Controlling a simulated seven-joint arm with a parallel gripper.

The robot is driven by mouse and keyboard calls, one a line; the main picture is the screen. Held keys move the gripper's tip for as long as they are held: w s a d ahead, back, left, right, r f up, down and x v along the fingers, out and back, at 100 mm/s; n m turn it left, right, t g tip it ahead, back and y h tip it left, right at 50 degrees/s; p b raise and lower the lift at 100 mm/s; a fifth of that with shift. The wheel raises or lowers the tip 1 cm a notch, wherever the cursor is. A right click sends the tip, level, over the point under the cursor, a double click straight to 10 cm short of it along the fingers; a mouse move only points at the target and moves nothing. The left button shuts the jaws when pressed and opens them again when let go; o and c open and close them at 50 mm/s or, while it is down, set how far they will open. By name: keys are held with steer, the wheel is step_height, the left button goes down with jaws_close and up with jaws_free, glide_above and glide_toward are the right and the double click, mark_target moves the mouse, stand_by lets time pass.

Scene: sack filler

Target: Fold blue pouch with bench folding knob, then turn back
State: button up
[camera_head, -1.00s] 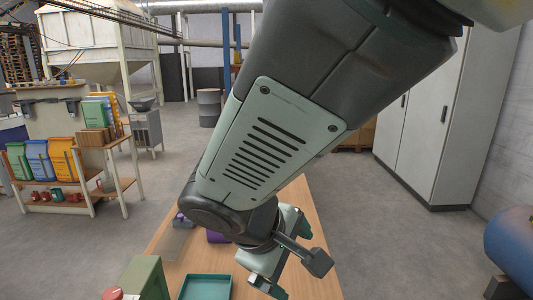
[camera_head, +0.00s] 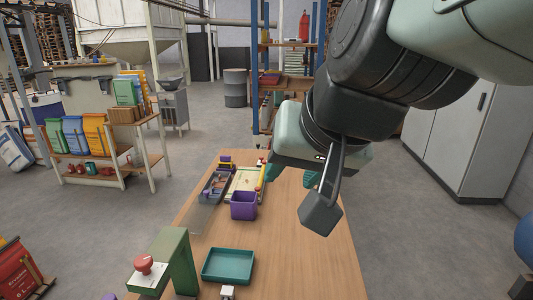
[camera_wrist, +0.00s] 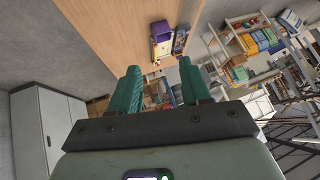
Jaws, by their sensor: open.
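My gripper (camera_wrist: 160,88) is open, with two teal fingers spread apart and nothing between them in the wrist view. In the head view it is above the right side of the wooden bench, partly hidden by my arm. A cream board with yellow edging (camera_head: 246,184) lies at the far end of the bench, left of my gripper. Small purple and red parts sit around it, but I cannot tell which is the folding knob. I cannot make out a blue pouch on the bench.
A purple bin (camera_head: 243,206), a grey compartment tray (camera_head: 217,184) and a teal tray (camera_head: 228,265) are on the bench (camera_head: 300,265). A green stand (camera_head: 179,258) and a red mushroom button (camera_head: 144,263) are at the near left. The bench's near right is clear.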

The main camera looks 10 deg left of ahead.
steer(key=w+a+m+t+y, duration=0.15)
steer(key=w+a, duration=0.25)
steer(key=a, duration=0.6)
steer(key=w+a+m+g+y, duration=0.1)
steer(key=w+a+y, duration=0.25)
steer(key=a, duration=0.55)
steer(key=w+a+f+m+h, duration=0.15)
steer(key=a+f+m, duration=0.45)
steer(key=a, duration=0.6)
steer(key=s+a+f+m+g+h, duration=0.2)
steer(key=s+a+f+g+h, duration=0.15)
steer(key=s+f, duration=0.65)
steer(key=s+a+f+m+g+h, duration=0.2)
steer(key=s+f+m+g+h, duration=0.15)
steer(key=s+f, duration=0.7)
steer(key=shift+n+g, duration=0.35)
steer(key=shift+n, duration=0.15)
steer(key=f, duration=0.9)
steer(key=shift+w+d+f, duration=0.1)
steer(key=shift+w+d, duration=0.05)
steer(key=shift+d, duration=0.05)
steer(key=shift+c, duration=0.2)
steer(key=c, duration=0.7)
